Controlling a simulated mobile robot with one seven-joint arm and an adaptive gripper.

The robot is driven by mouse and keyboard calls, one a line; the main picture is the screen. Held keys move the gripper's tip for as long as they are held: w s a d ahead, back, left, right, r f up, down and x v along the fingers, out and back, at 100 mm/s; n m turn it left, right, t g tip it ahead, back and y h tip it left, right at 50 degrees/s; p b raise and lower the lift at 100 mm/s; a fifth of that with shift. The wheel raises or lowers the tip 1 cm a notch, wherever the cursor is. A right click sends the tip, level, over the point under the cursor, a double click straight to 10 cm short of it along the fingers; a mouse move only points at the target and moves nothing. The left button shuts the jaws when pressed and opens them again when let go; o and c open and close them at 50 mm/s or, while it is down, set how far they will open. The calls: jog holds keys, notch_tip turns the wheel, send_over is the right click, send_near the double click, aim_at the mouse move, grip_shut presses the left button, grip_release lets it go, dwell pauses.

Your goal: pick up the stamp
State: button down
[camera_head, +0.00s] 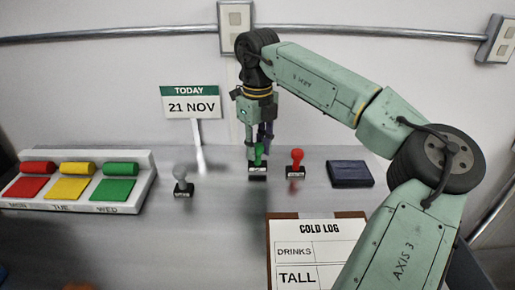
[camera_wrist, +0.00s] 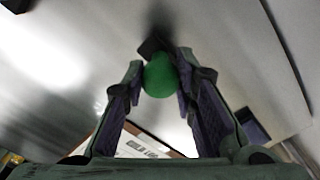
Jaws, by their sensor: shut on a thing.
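A green-handled stamp (camera_head: 258,158) with a black base stands upright on the metal counter in the head view. My gripper (camera_head: 259,142) points down over it and is shut on its green handle. In the wrist view the round green knob of the stamp (camera_wrist: 160,76) sits between the two fingertips of my gripper (camera_wrist: 162,75). The base seems to rest on the counter; I cannot tell if it is lifted. A red-handled stamp (camera_head: 296,160) stands just to the right. A grey-handled stamp (camera_head: 182,178) stands to the left.
A dark ink pad (camera_head: 350,174) lies right of the stamps. A "COLD LOG" clipboard (camera_head: 318,249) lies in front. A "TODAY 21 NOV" sign (camera_head: 192,104) stands behind. A rack (camera_head: 135,167) with red, yellow and green blocks is at left.

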notch_tip(320, 180, up, 2)
jog(key=shift+r+p, duration=0.1)
jog(key=shift+p, duration=0.4)
jog(key=s+a+r+b, duration=0.1)
jog(key=s+a+b, duration=0.2)
jog(key=s+a, duration=0.7)
jog(key=shift+s+a, duration=0.4)
jog(key=shift+a, duration=0.55)
